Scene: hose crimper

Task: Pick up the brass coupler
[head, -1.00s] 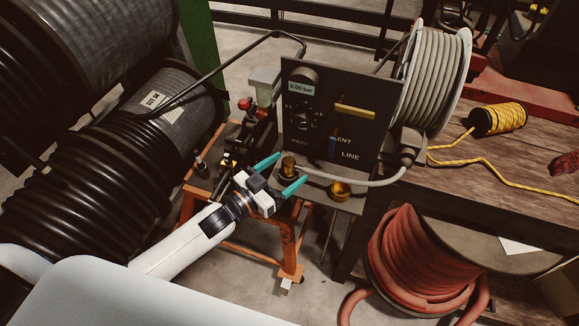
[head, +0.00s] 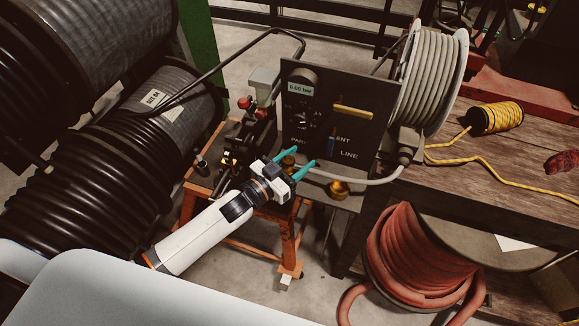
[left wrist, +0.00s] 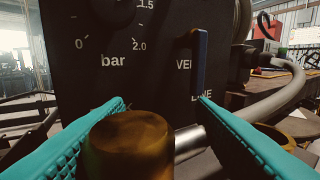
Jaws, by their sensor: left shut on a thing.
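The brass coupler (head: 288,162) stands at the front of the black gauge panel, on the orange-legged stand. My left gripper (head: 295,160) reaches it from the lower left, with one teal finger on each side, and is shut on it. In the left wrist view the coupler (left wrist: 130,148) is a rounded, dull brass cylinder between the two teal fingers. Its lower part is out of that view, and the fingers partly hide it in the head view. My right gripper is not in view.
The black panel (head: 360,140) with gauge, yellow handle and blue lever rises close behind the gripper. A grey hose (head: 365,180) and another brass fitting (head: 338,188) are to the right. Large black hose rolls (head: 90,180) crowd the left. A red hose coil (head: 415,260) lies lower right.

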